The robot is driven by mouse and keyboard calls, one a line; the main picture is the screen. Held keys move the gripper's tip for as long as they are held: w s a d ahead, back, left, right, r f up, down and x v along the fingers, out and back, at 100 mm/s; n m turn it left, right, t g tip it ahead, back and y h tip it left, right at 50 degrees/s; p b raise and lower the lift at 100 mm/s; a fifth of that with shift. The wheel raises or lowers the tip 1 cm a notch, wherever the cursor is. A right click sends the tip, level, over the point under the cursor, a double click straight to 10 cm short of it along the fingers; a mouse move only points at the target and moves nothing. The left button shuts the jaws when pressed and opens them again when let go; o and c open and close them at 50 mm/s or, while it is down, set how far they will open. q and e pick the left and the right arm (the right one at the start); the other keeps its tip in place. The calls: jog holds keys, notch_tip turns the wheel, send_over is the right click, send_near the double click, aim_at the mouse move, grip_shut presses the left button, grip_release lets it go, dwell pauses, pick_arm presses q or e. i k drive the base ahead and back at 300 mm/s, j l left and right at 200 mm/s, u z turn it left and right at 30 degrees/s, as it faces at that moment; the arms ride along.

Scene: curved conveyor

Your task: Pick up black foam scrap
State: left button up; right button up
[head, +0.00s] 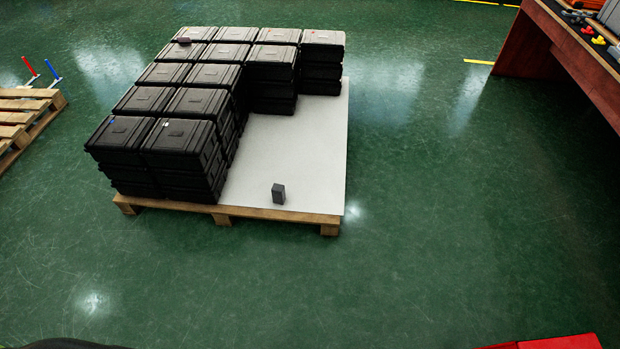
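A small dark grey-black block (278,194), which looks like the black foam scrap, stands upright on the white sheet near the front edge of the pallet. A second small dark piece (182,41) lies on top of a black case at the back left of the stack; it is too small to tell what it is. Neither of my grippers shows in the head view.
Black cases (180,137) stand stacked on the left and back of the wooden pallet (277,215). The white sheet (310,150) is bare at right. Another pallet (18,115) lies far left. A red-sided table (560,50) stands upper right. Green floor (450,220) is clear.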

aim_at(278, 190)
jog(key=i+l+z, duration=0.25)
jog(key=i+z, duration=0.15)
jog(key=i, duration=0.2)
jog(key=i+z, duration=0.4)
jog(key=i, duration=0.2)
jog(key=i+j+z, duration=0.1)
jog(key=i+z, duration=0.3)
jog(key=i, duration=0.2)
jog(key=i+u, duration=0.25)
jog(key=i, duration=0.25)
jog(key=i+l+u, duration=0.25)
jog(key=i, duration=0.25)
jog(key=i+l+u, duration=0.25)
jog(key=i, duration=0.25)
